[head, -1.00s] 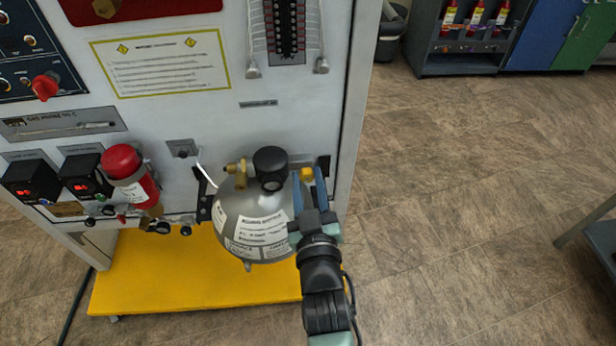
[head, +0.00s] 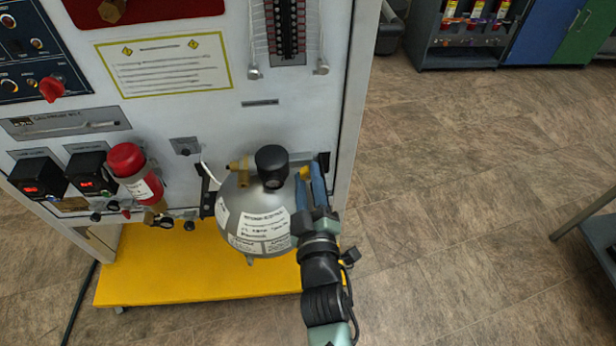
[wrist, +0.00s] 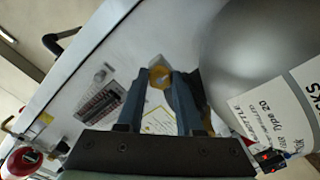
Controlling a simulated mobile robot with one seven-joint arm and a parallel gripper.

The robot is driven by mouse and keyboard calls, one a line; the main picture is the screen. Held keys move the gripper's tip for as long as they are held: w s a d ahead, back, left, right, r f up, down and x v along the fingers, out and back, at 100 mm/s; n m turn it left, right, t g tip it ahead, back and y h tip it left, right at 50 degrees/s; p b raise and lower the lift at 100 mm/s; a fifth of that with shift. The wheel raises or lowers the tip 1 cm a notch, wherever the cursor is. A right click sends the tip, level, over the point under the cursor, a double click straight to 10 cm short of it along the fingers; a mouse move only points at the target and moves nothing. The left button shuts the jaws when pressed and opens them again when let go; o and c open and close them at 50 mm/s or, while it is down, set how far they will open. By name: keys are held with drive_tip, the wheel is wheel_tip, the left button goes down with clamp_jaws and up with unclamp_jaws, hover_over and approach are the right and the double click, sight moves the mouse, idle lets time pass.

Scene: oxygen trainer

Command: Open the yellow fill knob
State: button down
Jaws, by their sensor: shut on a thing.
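The yellow fill knob (head: 304,174) is on the right side of a silver bottle (head: 238,210) with white labels and a black cap (head: 271,160). My gripper (head: 311,172) reaches up to it from below right, its blue fingers along the bottle's right side. In the wrist view the knob (wrist: 158,73) shows between the two fingertips (wrist: 159,80), and my gripper is shut on it. The fingers partly cover the knob. The bottle (wrist: 240,50) fills the right of the wrist view, close beside the right finger.
The bottle is in front of a grey panel (head: 260,122), above a yellow platform (head: 170,275). A red cylinder (head: 131,165) is on the panel to the left. The floor (head: 440,190) on the right is open up to a table edge (head: 600,225).

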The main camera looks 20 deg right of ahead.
drive_tip(key=shift+f, duration=0.1)
drive_tip(key=c, duration=0.6)
unclamp_jaws()
drive_tip(key=shift+o, duration=0.2)
drive_tip(key=b+v, duration=0.1)
drive_tip(key=v, duration=1.2)
